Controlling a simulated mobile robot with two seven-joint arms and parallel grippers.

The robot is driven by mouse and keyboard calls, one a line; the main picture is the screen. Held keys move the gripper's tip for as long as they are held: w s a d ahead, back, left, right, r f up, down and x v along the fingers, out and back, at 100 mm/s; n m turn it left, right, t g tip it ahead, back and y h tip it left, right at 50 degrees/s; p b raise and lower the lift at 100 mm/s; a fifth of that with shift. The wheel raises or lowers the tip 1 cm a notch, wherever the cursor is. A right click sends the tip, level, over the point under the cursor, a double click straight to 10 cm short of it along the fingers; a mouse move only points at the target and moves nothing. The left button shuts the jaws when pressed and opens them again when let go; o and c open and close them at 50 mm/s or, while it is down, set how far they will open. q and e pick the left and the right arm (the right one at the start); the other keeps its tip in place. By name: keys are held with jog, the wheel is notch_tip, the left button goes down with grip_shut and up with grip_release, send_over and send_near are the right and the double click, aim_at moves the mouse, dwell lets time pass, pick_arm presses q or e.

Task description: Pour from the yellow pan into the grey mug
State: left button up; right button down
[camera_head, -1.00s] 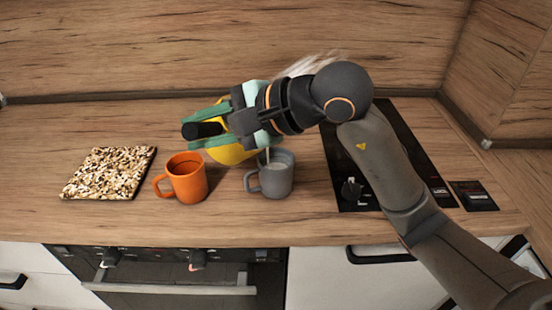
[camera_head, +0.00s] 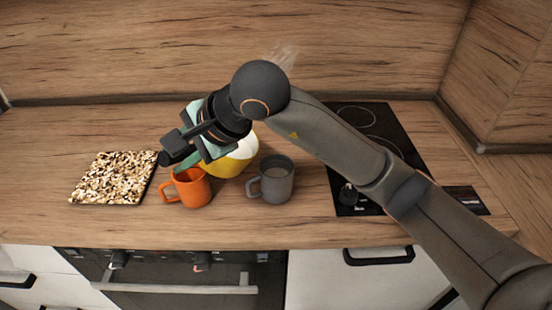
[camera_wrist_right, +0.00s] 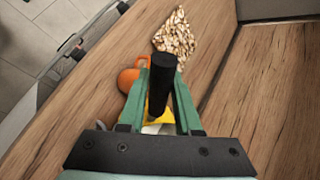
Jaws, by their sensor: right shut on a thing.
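The yellow pan (camera_head: 237,160) is behind the orange and grey mugs, partly covered by my right arm; its pale inside shows. My right gripper (camera_head: 186,160) is shut on the pan's black handle (camera_head: 172,150). In the right wrist view the handle (camera_wrist_right: 160,84) sits between the green fingers, with a little of the yellow pan (camera_wrist_right: 167,117) below. The grey mug (camera_head: 277,183) stands upright on the worktop, right of the pan, with pale liquid inside. I cannot tell whether the pan touches the worktop. My left gripper is not in view.
An orange mug (camera_head: 190,190) stands left of the grey mug, just in front of the pan. A speckled square board (camera_head: 112,178) lies further left. A black hob (camera_head: 352,190) is on the right, under my arm. The wooden splashback (camera_head: 150,50) closes off the back.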

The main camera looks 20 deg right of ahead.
jog(key=shift+w+a, duration=0.1)
jog(key=shift+a, duration=0.15)
jog(key=w+a+f+g+h+p, duration=0.2)
jog(key=w+a+h+p, duration=0.1)
jog(key=a+h+p, duration=0.2)
jog(key=shift+a+n+g, duration=0.3)
jog(key=shift+a, duration=0.7)
jog(key=shift+f, duration=0.1)
